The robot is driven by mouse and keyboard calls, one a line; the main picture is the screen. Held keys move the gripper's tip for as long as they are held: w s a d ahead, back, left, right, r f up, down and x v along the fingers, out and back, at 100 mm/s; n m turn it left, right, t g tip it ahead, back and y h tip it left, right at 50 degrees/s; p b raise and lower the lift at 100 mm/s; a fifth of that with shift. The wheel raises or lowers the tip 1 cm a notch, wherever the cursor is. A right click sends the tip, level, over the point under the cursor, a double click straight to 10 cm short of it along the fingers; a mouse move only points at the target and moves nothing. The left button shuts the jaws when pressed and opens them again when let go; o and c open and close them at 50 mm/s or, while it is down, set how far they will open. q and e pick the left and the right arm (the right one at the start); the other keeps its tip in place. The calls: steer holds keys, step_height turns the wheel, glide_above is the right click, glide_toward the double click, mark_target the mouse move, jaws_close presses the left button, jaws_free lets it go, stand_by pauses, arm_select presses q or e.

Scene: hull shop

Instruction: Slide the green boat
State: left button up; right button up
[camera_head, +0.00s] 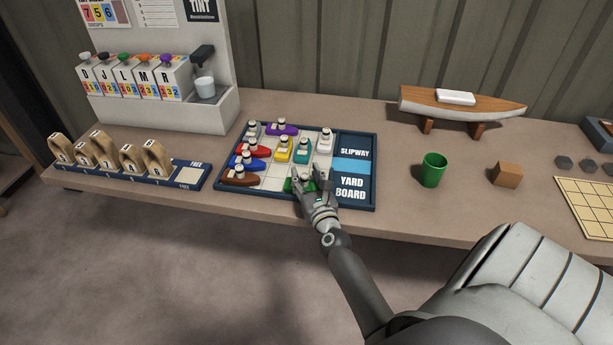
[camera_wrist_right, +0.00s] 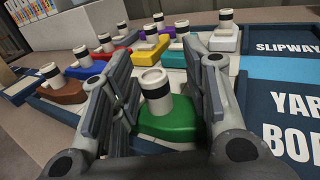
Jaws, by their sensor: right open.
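The green boat (camera_wrist_right: 172,122), with a white funnel banded in black, sits on the yard board (camera_head: 357,200) near its front edge. In the head view the green boat (camera_head: 290,186) is partly hidden by my right gripper (camera_head: 308,181). In the right wrist view the open fingers of my right gripper (camera_wrist_right: 160,95) stand on either side of the boat's funnel, and I cannot tell if they touch it. The blue slipway strip (camera_head: 350,165) is at the board's right side. My left gripper is not in view.
Other boats stand on the board: a teal one (camera_head: 303,154), a yellow one (camera_head: 284,153), a red one (camera_head: 250,165), a brown one (camera_head: 240,177) and several more. A green cup (camera_head: 433,170) and a wooden block (camera_head: 507,174) stand to the right. Numbered wooden pieces (camera_head: 101,148) stand left.

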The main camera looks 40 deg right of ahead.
steer(key=shift+a, duration=0.1)
steer(key=v, duration=1.2)
